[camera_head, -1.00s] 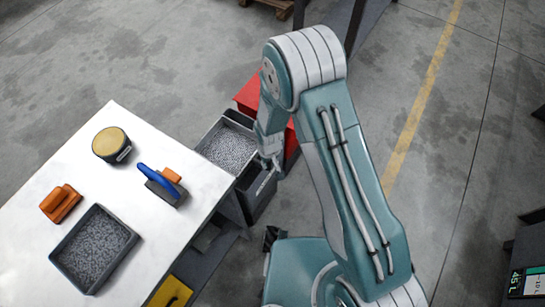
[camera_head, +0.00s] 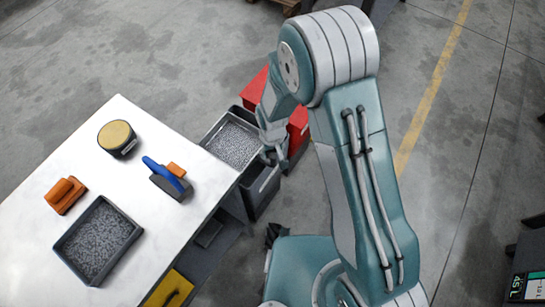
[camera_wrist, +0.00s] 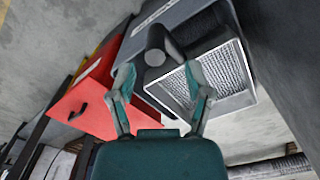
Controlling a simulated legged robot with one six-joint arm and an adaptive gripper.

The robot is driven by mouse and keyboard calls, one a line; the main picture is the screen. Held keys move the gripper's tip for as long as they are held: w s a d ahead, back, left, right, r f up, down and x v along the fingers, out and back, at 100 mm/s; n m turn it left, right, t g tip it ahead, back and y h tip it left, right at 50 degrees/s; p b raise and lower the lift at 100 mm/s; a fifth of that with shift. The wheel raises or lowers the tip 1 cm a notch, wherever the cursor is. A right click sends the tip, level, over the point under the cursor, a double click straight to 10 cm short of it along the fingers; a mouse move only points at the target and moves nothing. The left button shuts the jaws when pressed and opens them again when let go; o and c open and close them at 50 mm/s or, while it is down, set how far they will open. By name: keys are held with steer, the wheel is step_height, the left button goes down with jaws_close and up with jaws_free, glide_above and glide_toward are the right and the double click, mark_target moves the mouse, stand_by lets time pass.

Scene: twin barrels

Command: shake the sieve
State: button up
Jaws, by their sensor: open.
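The sieve (camera_wrist: 222,66) seems to be the dark square frame with a pale rim and grey mesh in the wrist view. A dark rounded handle (camera_wrist: 155,45) sticks out from its left side. In the head view it seems to be the speckled grey square (camera_head: 232,143) beside the table's right corner. My gripper (camera_wrist: 160,75) is open and empty. Its two fingers point towards the handle, one on each side of it in the picture; I cannot tell the remaining gap. In the head view my gripper (camera_head: 272,158) hangs just right of the sieve, partly hidden by my arm.
A white table (camera_head: 130,195) carries a speckled grey tray (camera_head: 65,248), an orange block (camera_head: 65,195), a round yellow-topped tin (camera_head: 117,138) and a blue-handled tool (camera_head: 168,180). A red box (camera_head: 297,125) stands behind my gripper. Open floor lies to the right.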

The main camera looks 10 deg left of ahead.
step_height(320, 180, up, 6)
steer(key=shift+a+f, duration=0.1)
stand_by(0.4)
steer(key=shift+r, duration=0.2)
steer(key=d+r+m+t, duration=0.1)
steer(key=d+r+m, duration=0.1)
steer(key=d+r, duration=0.6)
steer(key=d+r+m+t, duration=0.1)
steer(key=d+r, duration=0.4)
steer(key=r, duration=0.7)
steer(key=s+d+r+m+t, duration=0.3)
steer(key=s+d+r, duration=0.8)
steer(key=s, duration=0.2)
steer(key=shift+s+d+m+t, duration=0.2)
steer(key=shift+s+m+t, duration=0.1)
steer(key=shift+s+m, duration=0.1)
